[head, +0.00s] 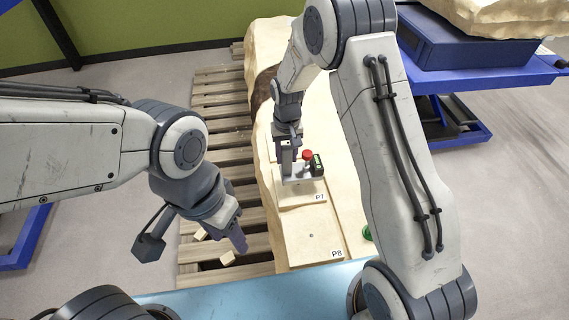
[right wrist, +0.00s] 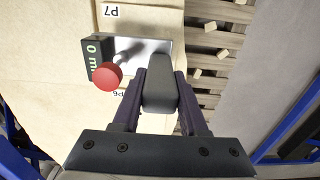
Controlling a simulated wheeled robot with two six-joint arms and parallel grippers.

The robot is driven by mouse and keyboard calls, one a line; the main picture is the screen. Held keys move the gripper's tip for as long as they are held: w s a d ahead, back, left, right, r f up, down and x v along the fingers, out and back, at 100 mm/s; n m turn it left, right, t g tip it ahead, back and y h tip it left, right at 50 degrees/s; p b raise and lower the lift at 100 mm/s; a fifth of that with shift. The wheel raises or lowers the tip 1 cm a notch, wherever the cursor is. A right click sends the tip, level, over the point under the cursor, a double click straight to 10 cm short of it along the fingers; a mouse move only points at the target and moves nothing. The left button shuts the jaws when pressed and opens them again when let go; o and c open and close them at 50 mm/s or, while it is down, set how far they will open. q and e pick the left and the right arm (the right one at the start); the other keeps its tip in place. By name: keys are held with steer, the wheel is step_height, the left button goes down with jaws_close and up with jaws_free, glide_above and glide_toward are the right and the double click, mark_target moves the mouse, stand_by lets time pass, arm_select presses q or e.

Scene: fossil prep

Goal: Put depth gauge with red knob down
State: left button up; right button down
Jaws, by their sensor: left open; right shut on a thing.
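The depth gauge has a red knob (head: 307,155), a dark box with a green readout (head: 317,166) and a pale metal base plate (head: 301,177). My right gripper (head: 287,158) is shut on the gauge's grey grip block (right wrist: 160,88), at the side away from the readout. The base plate is over the pale stone slab (head: 290,225), beside the P7 label (head: 320,197). I cannot tell whether the plate touches the stone. The red knob also shows in the right wrist view (right wrist: 108,77). My left gripper (head: 221,240) is open and empty, over the pallet.
The slab lies on a slatted wooden pallet (head: 215,117) with small pale chips on it. The P8 label (head: 337,254) marks a nearer square. A green round thing (head: 367,233) is at the slab's right edge. A blue lift table (head: 485,75) stands at the back right.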

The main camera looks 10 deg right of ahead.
mark_target(285, 165)
steer(key=shift+w+a+f, duration=0.15)
steer(key=shift+a+f, duration=0.15)
steer(key=shift+a, duration=0.05)
step_height(285, 165, down, 4)
steer(key=shift+r, duration=0.2)
steer(key=shift+f, duration=0.25)
steer(key=shift+c, duration=2.2)
jaws_free()
steer(key=shift+r, duration=0.15)
